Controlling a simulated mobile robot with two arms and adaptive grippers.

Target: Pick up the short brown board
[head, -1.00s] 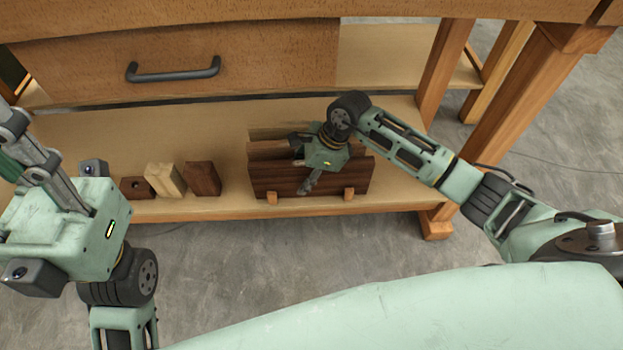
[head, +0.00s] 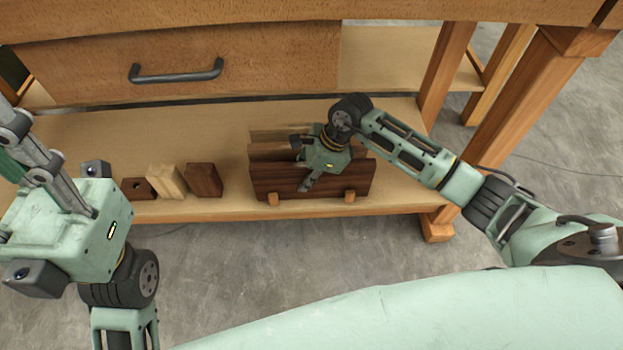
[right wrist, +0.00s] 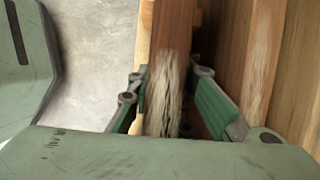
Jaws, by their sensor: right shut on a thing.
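Several brown boards stand on edge in a rack on the lower shelf in the head view. The front one is a dark brown board (head: 335,185). My right gripper (head: 305,172) is over the rack. In the right wrist view its green fingers (right wrist: 180,105) are shut on a brown board (right wrist: 172,40), one finger on each side. That board has a pale worn patch near the gripper. I cannot tell from the pictures whether it is clear of the rack.
Three small wooden blocks stand left of the rack: a dark one with a hole (head: 138,188), a pale one (head: 165,181) and a dark brown one (head: 204,180). A drawer with a black handle (head: 176,72) is above. Table legs (head: 445,75) stand to the right.

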